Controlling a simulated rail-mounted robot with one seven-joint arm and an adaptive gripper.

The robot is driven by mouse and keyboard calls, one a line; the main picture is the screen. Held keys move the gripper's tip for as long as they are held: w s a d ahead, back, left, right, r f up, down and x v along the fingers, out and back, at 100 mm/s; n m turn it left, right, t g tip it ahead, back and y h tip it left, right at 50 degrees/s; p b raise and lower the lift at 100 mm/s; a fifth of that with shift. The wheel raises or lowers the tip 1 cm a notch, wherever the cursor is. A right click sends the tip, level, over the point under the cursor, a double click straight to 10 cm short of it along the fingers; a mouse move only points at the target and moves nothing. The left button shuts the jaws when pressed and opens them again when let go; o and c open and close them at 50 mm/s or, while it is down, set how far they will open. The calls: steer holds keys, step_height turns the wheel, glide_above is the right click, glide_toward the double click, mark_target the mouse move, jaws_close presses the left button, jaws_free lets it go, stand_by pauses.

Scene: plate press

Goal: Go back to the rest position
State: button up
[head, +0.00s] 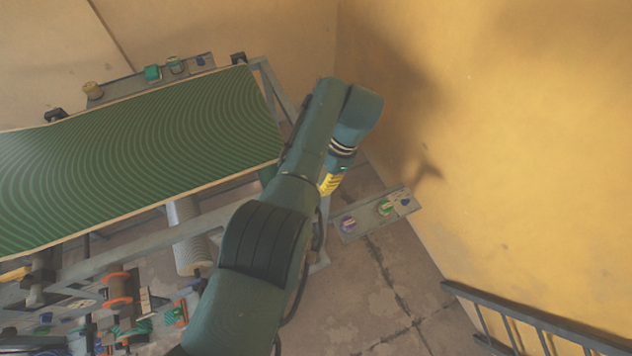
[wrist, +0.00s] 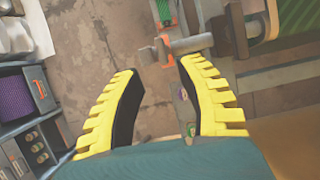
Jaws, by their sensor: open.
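My gripper (wrist: 163,85) shows in the wrist view with two yellow, ridged fingers spread wide apart. A green patterned plate (head: 140,150) with a pale edge lies on the press frame (head: 150,235) at the left of the head view.
A small panel with knobs (head: 375,214) stands right of the arm, near the yellow wall (head: 500,140). A dark rail (head: 540,325) runs along the lower right. The wrist view shows a drawer cabinet (wrist: 30,100) at left and an orange-and-grey mechanism (wrist: 175,45) beyond the fingertips.

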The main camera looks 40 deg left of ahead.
stand_by(0.3)
steer(key=d+f+m, duration=0.2)
steer(key=d+f, duration=0.5)
steer(key=d, duration=0.1)
steer(key=w+d+t+y, duration=0.1)
steer(key=w+d+t, duration=0.3)
steer(key=w+d, duration=0.3)
steer(key=w+d+r+t, duration=0.2)
steer(key=d+r+t, duration=0.3)
steer(key=d+r, duration=0.15)
steer(key=w+d+r+t, duration=0.3)
steer(key=d+r+t, duration=0.15)
steer(key=r, duration=0.35)
steer(key=s+d+r+n+t+h, duration=0.15)
steer(key=s+r+t, duration=0.35)
steer(key=r, duration=0.6)
steer(key=s+d+r+n+t+h, duration=0.1)
steer(key=s+d+r+n+t, duration=0.15)
steer(key=s+r, duration=0.6)
steer(key=s+d+r+n+t+h, duration=0.1)
steer(key=s+d+r+t, duration=0.3)
steer(key=r, duration=0.9)
step_height(320, 180, up, 14)
steer(key=w+a+n+t+p, duration=0.1)
steer(key=p, duration=1.2)
steer(key=shift+w, duration=0.2)
